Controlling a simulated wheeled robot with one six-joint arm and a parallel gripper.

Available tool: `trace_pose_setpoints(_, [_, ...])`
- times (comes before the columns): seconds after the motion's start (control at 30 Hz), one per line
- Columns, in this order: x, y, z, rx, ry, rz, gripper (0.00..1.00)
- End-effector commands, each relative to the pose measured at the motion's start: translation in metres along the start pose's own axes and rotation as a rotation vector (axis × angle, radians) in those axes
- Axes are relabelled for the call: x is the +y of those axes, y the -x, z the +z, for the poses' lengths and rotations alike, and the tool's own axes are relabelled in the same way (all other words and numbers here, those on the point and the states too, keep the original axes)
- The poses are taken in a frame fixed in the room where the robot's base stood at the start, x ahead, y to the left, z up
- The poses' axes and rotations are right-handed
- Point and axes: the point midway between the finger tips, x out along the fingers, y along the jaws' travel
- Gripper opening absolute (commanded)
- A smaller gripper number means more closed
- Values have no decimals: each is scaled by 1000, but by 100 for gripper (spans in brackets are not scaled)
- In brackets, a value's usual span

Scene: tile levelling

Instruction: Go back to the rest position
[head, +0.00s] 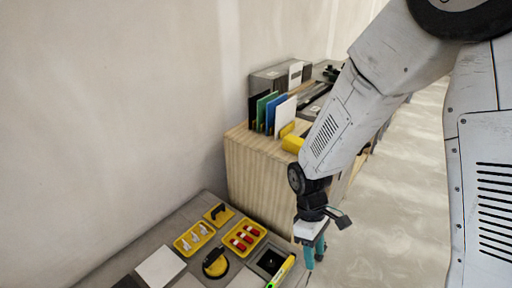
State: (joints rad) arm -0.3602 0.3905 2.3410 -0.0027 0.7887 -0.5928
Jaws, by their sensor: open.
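My gripper (314,256) hangs at the lower end of my arm, right of the middle of the head view. Its teal fingers point down, and it is open. I see nothing between the fingers. It appears beside the right edge of the low grey work surface (186,213) and in front of the wooden cabinet (253,180). The exact distance to either is hard to tell from this view.
A yellow tray with red pieces (245,238) and a yellow tray with white pieces (194,238) lie on the grey surface. A yellow-green level-like tool (281,272) lies near its right edge. Coloured panels (271,113) stand on the cabinet. Floor (408,180) at right looks clear.

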Motion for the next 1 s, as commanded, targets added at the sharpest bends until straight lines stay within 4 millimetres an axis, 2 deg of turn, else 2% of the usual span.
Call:
trace_pose_setpoints(0.03, [-2, 20, 15, 16, -78, 2, 45])
trace_pose_setpoints(0.1, [-8, 43, 36, 27, -189, -2, 45])
trace_pose_setpoints(0.2, [-16, 72, 66, 47, -338, -6, 45])
trace_pose_setpoints(0.4, [-37, 118, 126, 110, -597, -9, 45])
trace_pose_setpoints(0.7, [-72, 159, 202, 278, -850, 18, 45])
trace_pose_setpoints(0.8, [-79, 169, 220, 357, -882, 45, 45])
trace_pose_setpoints(1.0, [-85, 183, 239, 474, -929, 93, 45])
